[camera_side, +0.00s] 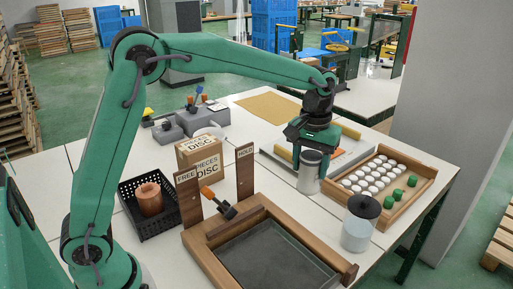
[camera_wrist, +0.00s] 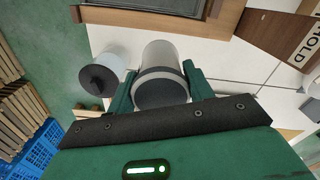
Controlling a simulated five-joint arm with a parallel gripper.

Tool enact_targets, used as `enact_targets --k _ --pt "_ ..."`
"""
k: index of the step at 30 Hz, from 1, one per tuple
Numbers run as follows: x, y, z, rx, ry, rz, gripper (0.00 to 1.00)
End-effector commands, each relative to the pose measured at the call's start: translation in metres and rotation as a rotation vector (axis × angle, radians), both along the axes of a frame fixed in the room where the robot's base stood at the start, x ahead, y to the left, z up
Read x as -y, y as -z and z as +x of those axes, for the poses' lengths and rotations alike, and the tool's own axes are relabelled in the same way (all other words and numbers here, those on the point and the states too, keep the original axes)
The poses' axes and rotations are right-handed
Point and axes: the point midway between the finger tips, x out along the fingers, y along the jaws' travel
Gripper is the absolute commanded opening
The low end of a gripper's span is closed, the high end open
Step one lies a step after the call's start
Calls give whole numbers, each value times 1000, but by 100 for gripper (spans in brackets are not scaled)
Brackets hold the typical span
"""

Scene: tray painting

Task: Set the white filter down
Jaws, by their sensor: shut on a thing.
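The white filter appears to be the pale cylinder (camera_side: 310,172) with a dark band near its top, below my gripper (camera_side: 311,146) in the side view. In the wrist view the cylinder (camera_wrist: 162,58) stands between my two green fingers, its dark end facing the camera. My gripper is shut on it. The cylinder is upright in the side view, left of the wooden tray of white discs. Whether its base touches the table or hangs just above it, I cannot tell.
A jar with a black lid (camera_side: 359,229) stands in front, right of the dark-bottomed wooden tray (camera_side: 206,262). The disc tray (camera_side: 412,207) is close on the right. A lever switch (camera_side: 227,210) stands by the FREE and HOLD posts. White table shows between the trays.

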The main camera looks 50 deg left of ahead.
Motion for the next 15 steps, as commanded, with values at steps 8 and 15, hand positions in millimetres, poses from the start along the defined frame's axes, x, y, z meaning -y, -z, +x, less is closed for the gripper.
enact_targets --k 8,15 --pt "0 -59 1 5 0 -1 26" --pt "-36 -67 14 0 -98 0 26"
